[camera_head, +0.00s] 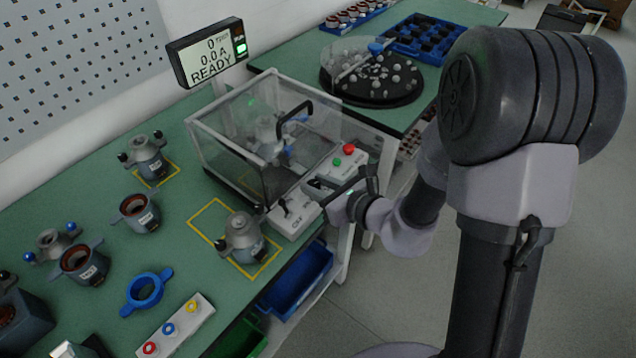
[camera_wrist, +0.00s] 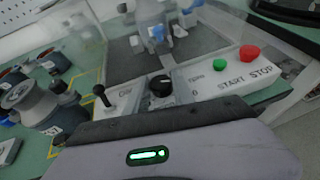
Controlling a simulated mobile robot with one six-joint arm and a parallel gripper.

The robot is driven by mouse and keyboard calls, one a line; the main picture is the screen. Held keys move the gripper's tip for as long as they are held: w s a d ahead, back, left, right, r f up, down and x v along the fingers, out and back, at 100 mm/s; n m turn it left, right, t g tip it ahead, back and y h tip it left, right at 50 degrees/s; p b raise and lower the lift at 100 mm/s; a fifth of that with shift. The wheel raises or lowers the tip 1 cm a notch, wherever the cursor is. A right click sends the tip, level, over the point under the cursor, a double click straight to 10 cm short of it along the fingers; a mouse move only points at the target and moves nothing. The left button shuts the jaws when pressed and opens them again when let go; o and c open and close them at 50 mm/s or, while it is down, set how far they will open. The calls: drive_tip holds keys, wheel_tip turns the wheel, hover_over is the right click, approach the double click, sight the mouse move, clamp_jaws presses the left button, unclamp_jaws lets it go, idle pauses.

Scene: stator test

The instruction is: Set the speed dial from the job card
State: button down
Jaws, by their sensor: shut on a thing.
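The speed dial (camera_wrist: 160,86) is a round black knob with a light mark, on the pale control box between the toggle lever (camera_wrist: 103,96) and the START and STOP buttons. My gripper (camera_head: 322,186) is at this box in the head view, shut on the dial; the fingers largely cover it there. My gripper's housing with a green light fills the bottom of the wrist view, where the fingertips cannot be made out. The display (camera_head: 210,52) reads 0 rpm, 0.0 A, READY. I cannot make out a job card.
A clear enclosure (camera_head: 225,150) with a black handle stands behind the control box, a stator unit inside. The green START (camera_wrist: 219,65) and red STOP (camera_wrist: 250,53) buttons sit right of the dial. Another stator (camera_head: 243,240) stands in a yellow outline near the bench edge.

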drive_tip(key=m+h+p, duration=0.1)
drive_tip(key=m+t+h+p, duration=0.1)
drive_tip(key=m+h+p, duration=0.1)
drive_tip(key=p, duration=0.1)
drive_tip(key=shift+s+a+r+t, duration=0.25)
drive_tip(key=shift+t, duration=0.15)
drive_tip(key=m+h+p, duration=0.1)
drive_tip(key=m+t+h+p, duration=0.1)
drive_tip(key=p, duration=0.1)
drive_tip(key=shift+a+f+h+p, duration=0.1)
drive_tip(key=shift+f+h+p, duration=0.05)
drive_tip(key=shift+h+p, duration=0.2)
drive_tip(key=shift+m+h, duration=0.25)
drive_tip(key=shift+m, duration=0.15)
drive_tip(key=c, duration=1.1)
unclamp_jaws()
drive_tip(key=shift+w+f, duration=0.1)
